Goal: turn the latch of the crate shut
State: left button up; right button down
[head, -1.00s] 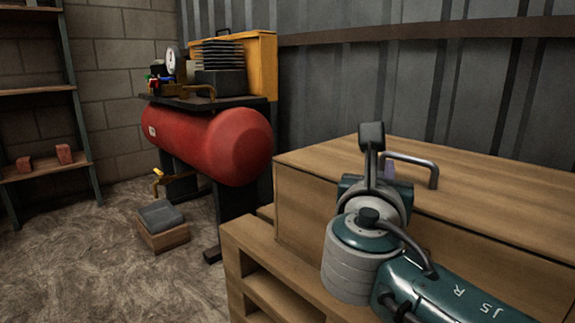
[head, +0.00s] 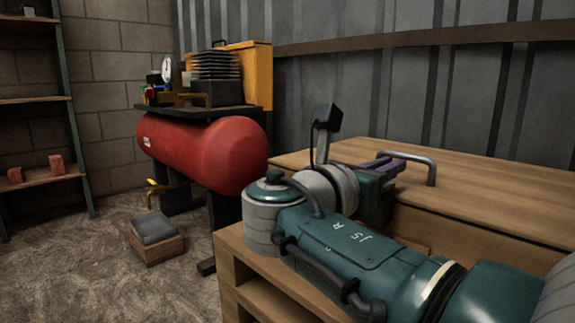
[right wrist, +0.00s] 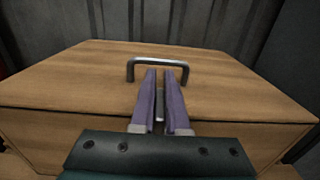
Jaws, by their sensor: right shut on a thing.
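The wooden crate (head: 480,190) has a plank lid with a grey bar handle (head: 432,172). The crate's lid (right wrist: 230,80) and handle (right wrist: 158,63) also show in the right wrist view. My right gripper (head: 388,166) is at the crate's front, by the lid edge and near the handle. In the right wrist view the purple fingers (right wrist: 163,103) are nearly together, with a thin grey metal piece (right wrist: 159,108) between them. It appears to be the latch, mostly hidden by the fingers. My left gripper is not in view.
The crate stands on a wooden pallet (head: 230,268). A red tank (head: 205,150) with machinery on top stands to the left. A small box (head: 155,240) lies on the floor. A corrugated wall (head: 400,90) closes the back.

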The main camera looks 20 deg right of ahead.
jog(key=c, duration=0.9)
grip_release()
jog(key=shift+d, duration=0.1)
jog(key=shift+s+a, duration=0.1)
jog(key=shift+a, duration=0.2)
jog(key=p+v, duration=0.2)
jog(key=v, duration=0.7)
jog(key=shift+a, duration=0.2)
jog(key=shift+p, duration=0.3)
